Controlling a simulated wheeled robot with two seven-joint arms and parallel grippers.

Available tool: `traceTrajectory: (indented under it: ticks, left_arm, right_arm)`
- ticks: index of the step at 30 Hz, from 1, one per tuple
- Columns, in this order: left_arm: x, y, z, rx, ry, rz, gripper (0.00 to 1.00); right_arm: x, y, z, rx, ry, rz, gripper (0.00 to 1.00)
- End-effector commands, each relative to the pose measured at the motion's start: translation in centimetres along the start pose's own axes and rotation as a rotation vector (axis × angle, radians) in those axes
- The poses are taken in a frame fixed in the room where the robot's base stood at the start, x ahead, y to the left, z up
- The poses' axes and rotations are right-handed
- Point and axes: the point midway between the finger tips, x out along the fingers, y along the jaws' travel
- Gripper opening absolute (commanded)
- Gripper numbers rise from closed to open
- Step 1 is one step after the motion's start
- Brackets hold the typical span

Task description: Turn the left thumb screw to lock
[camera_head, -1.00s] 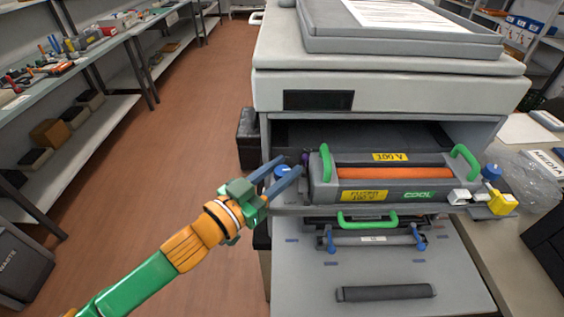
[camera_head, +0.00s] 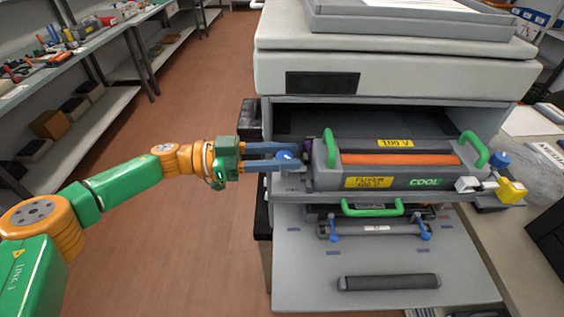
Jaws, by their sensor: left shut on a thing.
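The left thumb screw (camera_head: 287,157) is blue and sits at the left end of the fuser unit (camera_head: 400,177), on the printer's pulled-out shelf. My left gripper (camera_head: 290,158) reaches in from the left, level, with its two blue fingers shut on the left thumb screw. The fingers cover part of the screw, so its turn angle cannot be told. The fuser unit has green handles, an orange roller and yellow labels. A second blue thumb screw (camera_head: 500,160) stands at its right end. My right gripper is not in view.
The grey printer body (camera_head: 390,75) rises behind the fuser unit. Below, an open door (camera_head: 300,285) holds a dark bar, with a green-handled unit (camera_head: 372,208) above it. White and yellow connectors (camera_head: 512,191) sit at the right. The floor at the left is clear.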

Motion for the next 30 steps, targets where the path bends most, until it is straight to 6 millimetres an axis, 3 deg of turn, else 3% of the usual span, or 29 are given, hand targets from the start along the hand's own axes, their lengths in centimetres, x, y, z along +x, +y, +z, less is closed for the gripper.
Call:
traceTrajectory:
  ticks: [6,21,22,25,30]
  left_arm:
    - [0.07,0.04,0.31,0.000,-0.002,0.056,0.00]
    - [0.08,0.08,0.10,-0.001,-0.001,0.073,0.00]
    - [0.08,0.08,0.10,-0.001,-0.001,0.073,0.41]
    - [0.08,0.08,0.08,-0.001,0.000,0.072,0.69]
    - [0.06,0.06,0.05,0.000,0.000,0.072,0.69]
  right_arm:
    - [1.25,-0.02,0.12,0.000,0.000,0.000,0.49]
    - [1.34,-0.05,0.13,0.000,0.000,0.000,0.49]
    - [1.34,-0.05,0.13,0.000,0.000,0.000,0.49]
    - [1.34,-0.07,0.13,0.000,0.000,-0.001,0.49]
    - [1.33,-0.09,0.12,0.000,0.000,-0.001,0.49]
